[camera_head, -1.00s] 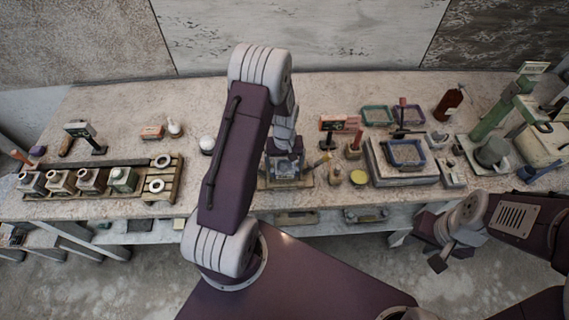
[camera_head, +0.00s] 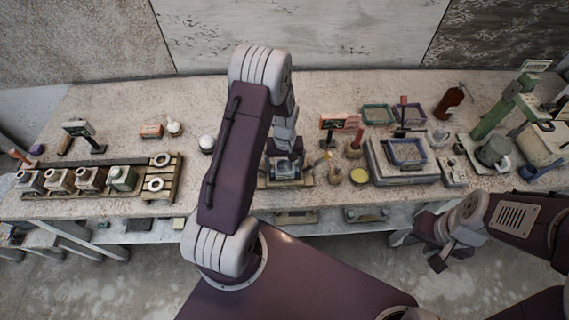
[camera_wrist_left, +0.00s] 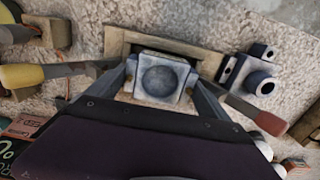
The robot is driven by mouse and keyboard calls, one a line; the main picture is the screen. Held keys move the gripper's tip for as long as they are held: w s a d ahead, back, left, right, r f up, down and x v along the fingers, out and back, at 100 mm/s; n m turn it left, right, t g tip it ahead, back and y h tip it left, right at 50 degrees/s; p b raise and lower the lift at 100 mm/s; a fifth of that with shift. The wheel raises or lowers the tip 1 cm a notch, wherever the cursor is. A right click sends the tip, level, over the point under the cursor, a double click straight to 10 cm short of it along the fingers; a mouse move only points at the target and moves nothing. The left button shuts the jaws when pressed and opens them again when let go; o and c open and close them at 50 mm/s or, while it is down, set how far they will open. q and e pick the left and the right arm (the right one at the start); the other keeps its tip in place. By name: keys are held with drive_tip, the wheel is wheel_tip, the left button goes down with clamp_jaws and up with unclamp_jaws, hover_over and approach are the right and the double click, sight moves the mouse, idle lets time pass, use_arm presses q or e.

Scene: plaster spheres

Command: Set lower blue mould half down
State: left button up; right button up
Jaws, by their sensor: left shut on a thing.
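My left gripper (camera_wrist_left: 164,78) is shut on a blue-grey mould half (camera_wrist_left: 152,92) in the left wrist view. A round hollow in the mould half faces the camera, and a finger lies on each side of it. It is over a pale wooden frame (camera_wrist_left: 118,45); I cannot tell whether it touches the frame. In the head view my left gripper (camera_head: 285,163) is over the wooden stand (camera_head: 305,183), partly hidden by my arm. My right gripper (camera_head: 436,250) hangs in front of the bench, and its jaws are unclear.
A blue-grey block with round openings (camera_wrist_left: 262,72) lies beside the frame. Several moulds (camera_head: 90,178) line a rack at left. A blue frame (camera_head: 406,153) sits on a slab at right.

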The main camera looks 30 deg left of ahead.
use_arm(q)
drive_tip(key=shift+f+b, duration=0.6)
drive_tip(key=shift+f, duration=0.2)
drive_tip(key=o, duration=1.3)
drive_tip(key=shift+r, duration=0.1)
drive_tip(key=shift+r+p, duration=1.85)
drive_tip(key=shift+r, duration=0.15)
drive_tip(key=shift+s+f, duration=0.1)
